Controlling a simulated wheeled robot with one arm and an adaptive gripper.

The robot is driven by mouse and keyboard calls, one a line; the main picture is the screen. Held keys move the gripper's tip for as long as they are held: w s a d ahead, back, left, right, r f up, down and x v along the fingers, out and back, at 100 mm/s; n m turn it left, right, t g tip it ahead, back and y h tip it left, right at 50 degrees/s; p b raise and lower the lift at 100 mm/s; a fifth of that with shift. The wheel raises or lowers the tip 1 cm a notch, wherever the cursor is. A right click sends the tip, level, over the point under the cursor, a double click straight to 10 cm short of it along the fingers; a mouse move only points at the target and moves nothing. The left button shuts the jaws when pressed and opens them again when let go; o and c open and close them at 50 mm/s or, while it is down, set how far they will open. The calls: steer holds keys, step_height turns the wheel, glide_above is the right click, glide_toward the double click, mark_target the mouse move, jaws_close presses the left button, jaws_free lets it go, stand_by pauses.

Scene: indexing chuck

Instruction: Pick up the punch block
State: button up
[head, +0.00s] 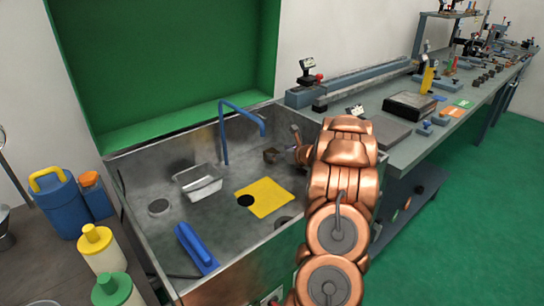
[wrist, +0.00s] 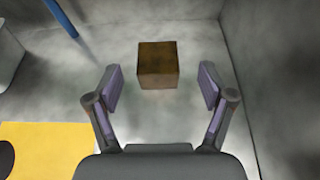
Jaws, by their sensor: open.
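The punch block (wrist: 158,66) is a small dark brown block on the grey metal floor of the sink, near its back right corner. It also shows in the head view (head: 270,155), just left of my gripper (head: 297,148). In the wrist view my gripper (wrist: 159,88) is open, with one finger to the left and one to the right of the block. The block lies ahead of and between the fingertips, with a gap on both sides. Nothing is held. In the head view my copper arm covers the right side of the sink.
The sink (head: 130,205) has walls close to the block on the right and back. A blue faucet (head: 224,135), a metal tray (head: 198,183), a yellow sheet (head: 268,198) and a blue-handled brush (head: 195,247) are to its left. A workbench (head: 440,140) stands at right.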

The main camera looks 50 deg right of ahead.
mark_target(272, 152)
steer(key=shift+w+f+p, duration=0.1)
steer(key=shift+w+p, duration=0.2)
steer(key=shift+w, duration=0.4)
steer(key=shift+p+x, duration=0.45)
steer(key=shift+x, duration=1.3)
steer(key=shift+f, duration=0.15)
jaws_close()
